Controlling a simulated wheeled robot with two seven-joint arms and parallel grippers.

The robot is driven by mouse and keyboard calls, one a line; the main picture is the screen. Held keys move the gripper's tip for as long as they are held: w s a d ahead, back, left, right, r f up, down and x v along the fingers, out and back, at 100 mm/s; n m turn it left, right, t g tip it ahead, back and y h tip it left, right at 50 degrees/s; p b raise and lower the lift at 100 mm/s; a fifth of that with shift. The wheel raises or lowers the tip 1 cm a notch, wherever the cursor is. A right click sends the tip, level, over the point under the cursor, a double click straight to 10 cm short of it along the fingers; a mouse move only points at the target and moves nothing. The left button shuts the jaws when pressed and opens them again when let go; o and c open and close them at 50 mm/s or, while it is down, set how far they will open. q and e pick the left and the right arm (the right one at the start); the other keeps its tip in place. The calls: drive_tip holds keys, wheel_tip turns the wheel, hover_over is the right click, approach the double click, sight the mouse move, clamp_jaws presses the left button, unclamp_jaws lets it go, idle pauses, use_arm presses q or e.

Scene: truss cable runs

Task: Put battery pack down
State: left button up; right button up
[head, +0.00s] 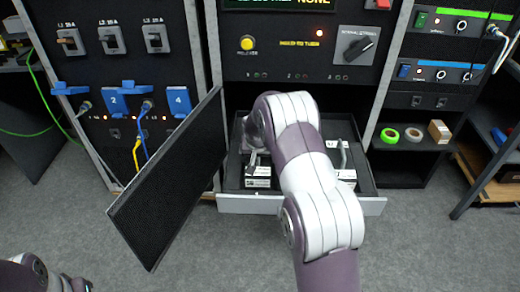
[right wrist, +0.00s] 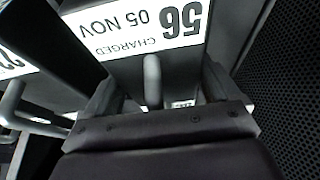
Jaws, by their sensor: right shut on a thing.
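My right gripper (right wrist: 156,92) is shut on the grey handle (right wrist: 152,78) of a battery pack (right wrist: 110,62). The pack's white label (right wrist: 150,22) reads 56, 05 NOV, CHARGED, upside down in the right wrist view. In the head view my right arm reaches into the open drawer (head: 250,204) and hides most of the gripper. White labels (head: 258,176) show at the drawer's left side, and another pack (head: 344,165) with a handle stands at its right. Whether the held pack touches the drawer floor is hidden. My left gripper is out of view.
A black mesh door (head: 165,180) stands open just left of the drawer. A second pack's handle (right wrist: 12,105) lies close at left in the right wrist view. Tape rolls (head: 390,135) and a small box (head: 438,130) sit on the right shelf. The floor in front is clear.

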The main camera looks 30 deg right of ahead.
drive_tip(key=shift+w, duration=0.1)
drive_tip(key=shift+f, duration=0.1)
drive_tip(key=o, duration=1.8)
drive_tip(key=shift+c, duration=0.2)
drive_tip(key=shift+r, duration=0.2)
drive_tip(key=p+v, duration=0.3)
drive_tip(key=v, duration=0.9)
drive_tip(key=s+a+n, duration=0.2)
drive_tip(key=s+a, duration=0.3)
drive_tip(key=s, duration=0.3)
drive_tip(key=s+a+n+g+y, duration=0.1)
drive_tip(key=s+a, duration=0.3)
drive_tip(key=s, duration=0.4)
drive_tip(key=s+a+n+g+y, duration=0.1)
drive_tip(key=s+a+n, duration=0.2)
drive_tip(key=s+a, duration=0.2)
drive_tip(key=s, duration=0.3)
drive_tip(key=shift+a, duration=0.35)
